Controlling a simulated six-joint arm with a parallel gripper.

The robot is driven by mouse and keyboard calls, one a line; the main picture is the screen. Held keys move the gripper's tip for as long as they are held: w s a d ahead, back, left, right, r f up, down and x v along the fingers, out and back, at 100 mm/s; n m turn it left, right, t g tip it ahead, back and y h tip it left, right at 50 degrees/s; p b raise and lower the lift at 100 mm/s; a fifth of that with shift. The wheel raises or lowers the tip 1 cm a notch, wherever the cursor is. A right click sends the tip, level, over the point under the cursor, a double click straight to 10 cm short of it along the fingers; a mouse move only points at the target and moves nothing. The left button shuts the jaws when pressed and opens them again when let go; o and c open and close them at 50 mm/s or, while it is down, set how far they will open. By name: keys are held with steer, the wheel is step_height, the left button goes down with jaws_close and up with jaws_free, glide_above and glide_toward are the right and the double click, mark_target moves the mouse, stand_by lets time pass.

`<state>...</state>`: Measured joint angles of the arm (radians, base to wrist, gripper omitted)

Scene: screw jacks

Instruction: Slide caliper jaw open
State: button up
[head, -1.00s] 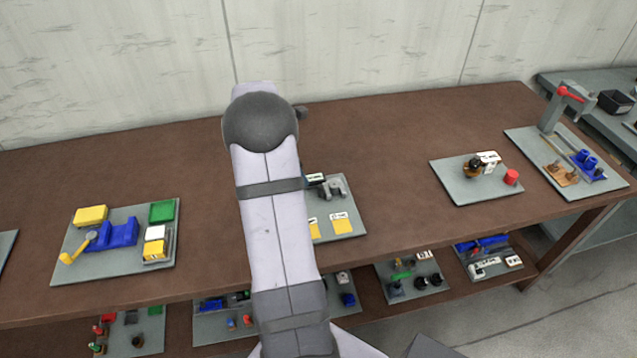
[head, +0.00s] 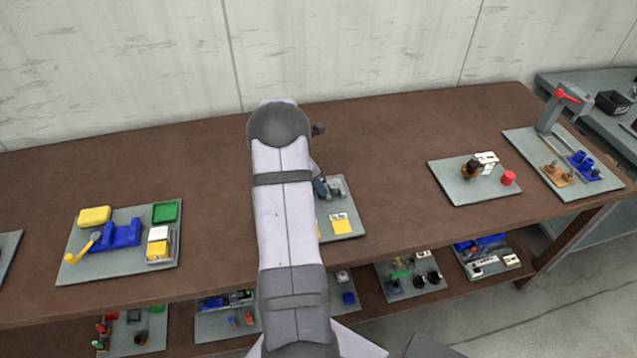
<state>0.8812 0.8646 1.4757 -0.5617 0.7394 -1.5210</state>
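My arm stretches over the middle of the brown table and covers the left part of a grey board (head: 354,222). A small grey metal piece (head: 337,187) stands at the back of that board; I cannot tell for certain whether it is the caliper. A dark part of my gripper (head: 321,186) shows past the arm's right edge, just left of the grey piece. Whether they touch cannot be told. The rest of my gripper, including its fingertips, is hidden behind the arm.
At left, a board (head: 100,262) holds a blue fixture (head: 120,235) with a yellow handle and coloured blocks. At right are a board with a red cylinder (head: 508,178) and a board with a red-levered clamp (head: 562,96). Several boards sit on the lower shelf. Bare table separates the boards.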

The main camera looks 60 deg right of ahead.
steer(key=shift+d+f, duration=0.1)
steer(key=shift+f, duration=0.2)
jaws_close()
steer(key=shift+w+a, duration=0.85)
steer(key=shift+a, duration=0.05)
jaws_free()
steer(key=shift+s+d, duration=0.1)
steer(key=shift+r, duration=0.1)
steer(key=b+v, duration=0.2)
steer(key=v, duration=0.5)
steer(key=shift+r, duration=0.1)
